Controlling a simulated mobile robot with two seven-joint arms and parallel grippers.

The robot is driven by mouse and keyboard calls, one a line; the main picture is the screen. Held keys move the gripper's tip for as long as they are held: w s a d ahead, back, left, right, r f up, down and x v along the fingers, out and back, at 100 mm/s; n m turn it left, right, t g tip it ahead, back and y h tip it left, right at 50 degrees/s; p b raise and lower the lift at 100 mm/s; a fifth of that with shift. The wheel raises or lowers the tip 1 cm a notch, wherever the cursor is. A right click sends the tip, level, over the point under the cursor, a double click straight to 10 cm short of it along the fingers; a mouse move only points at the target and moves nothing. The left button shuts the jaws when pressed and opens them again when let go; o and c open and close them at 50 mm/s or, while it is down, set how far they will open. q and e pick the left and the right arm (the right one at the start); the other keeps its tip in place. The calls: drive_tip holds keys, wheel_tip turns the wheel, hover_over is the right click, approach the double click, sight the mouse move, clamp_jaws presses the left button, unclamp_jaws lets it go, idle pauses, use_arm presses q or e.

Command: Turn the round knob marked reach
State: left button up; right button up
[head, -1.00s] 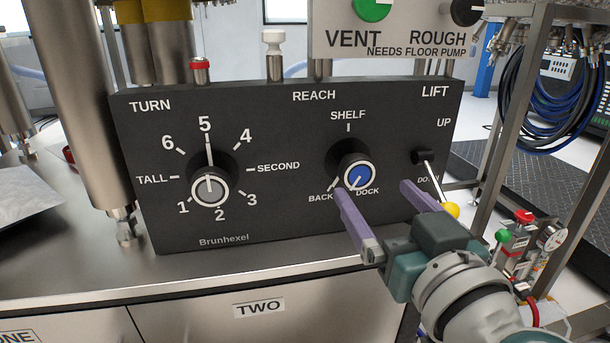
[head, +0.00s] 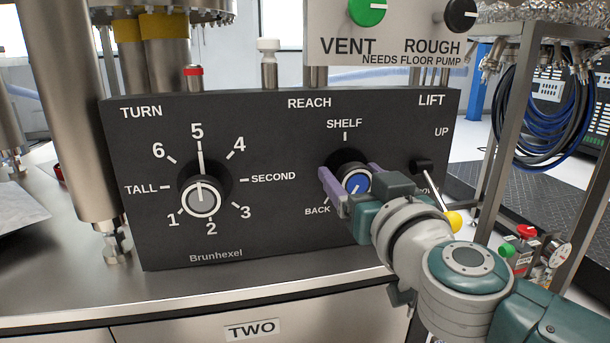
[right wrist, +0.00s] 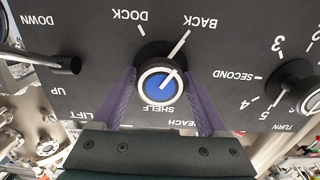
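The reach knob (head: 356,184) is a round dark knob with a blue, white-rimmed face on the black panel, under the REACH label. It also shows in the right wrist view (right wrist: 159,86). Its white pointer line is in line with the BACK mark; SHELF and DOCK are the other marks. My right gripper (head: 350,172) is open, with its purple fingers on either side of the knob. In the right wrist view (right wrist: 161,76), narrow gaps appear between fingers and knob; contact is not clear. The gripper hides the DOCK label in the head view. My left gripper is not in view.
The larger turn knob (head: 201,197) is to the left on the panel (head: 270,225). The lift lever (head: 432,185), with a yellow ball end, is close right of my right gripper. A VENT/ROUGH sign plate (head: 392,30) hangs above. The steel bench (head: 290,290) is clear in front.

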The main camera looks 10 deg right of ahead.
drive_tip(key=c, duration=1)
drive_tip(key=shift+m, duration=0.3)
